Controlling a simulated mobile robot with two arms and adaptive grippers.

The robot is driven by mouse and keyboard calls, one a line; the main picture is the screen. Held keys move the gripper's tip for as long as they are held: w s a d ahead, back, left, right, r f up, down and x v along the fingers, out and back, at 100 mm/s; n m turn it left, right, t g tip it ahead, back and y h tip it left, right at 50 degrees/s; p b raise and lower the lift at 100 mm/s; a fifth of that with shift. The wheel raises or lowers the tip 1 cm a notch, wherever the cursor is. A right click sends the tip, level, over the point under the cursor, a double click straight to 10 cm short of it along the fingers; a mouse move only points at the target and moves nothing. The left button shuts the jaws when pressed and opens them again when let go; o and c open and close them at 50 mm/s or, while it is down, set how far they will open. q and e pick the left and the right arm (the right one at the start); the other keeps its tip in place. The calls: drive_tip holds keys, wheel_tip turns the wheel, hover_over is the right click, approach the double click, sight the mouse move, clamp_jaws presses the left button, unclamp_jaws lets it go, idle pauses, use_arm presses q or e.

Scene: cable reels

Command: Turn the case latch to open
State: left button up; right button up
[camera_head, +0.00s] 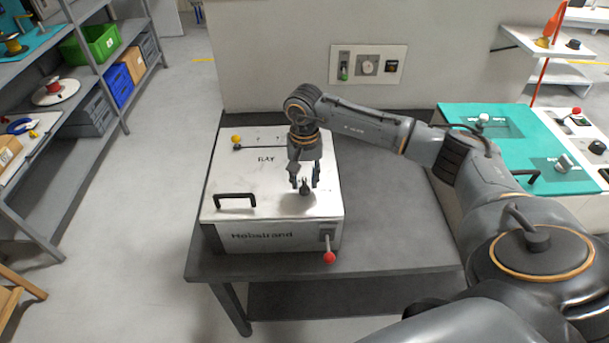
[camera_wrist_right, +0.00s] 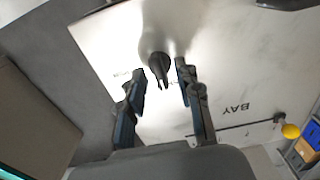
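A white metal case (camera_head: 235,185) marked "BAY" on top and "Holmstrand" on the front stands on a dark grey table. A small dark knob with a pointed end (camera_head: 306,191), which looks like the latch, sits on the right part of its lid. It also shows in the right wrist view (camera_wrist_right: 158,62), its point towards the gripper. My right gripper (camera_head: 304,184) points down over the knob. Its fingers (camera_wrist_right: 160,70) are open, one on each side of the knob, with visible gaps. Whether the fingertips reach down to knob height is unclear. My left gripper is not in view.
The lid also has a black handle (camera_head: 235,197) and a rod with a yellow ball (camera_head: 236,138). A red-ball lever (camera_head: 329,257) hangs on the case front. The table (camera_head: 385,225) is bare right of the case. A teal-topped bench (camera_head: 520,150) stands further right, shelves at left.

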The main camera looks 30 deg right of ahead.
drive_tip(key=shift+f, duration=0.4)
clamp_jaws()
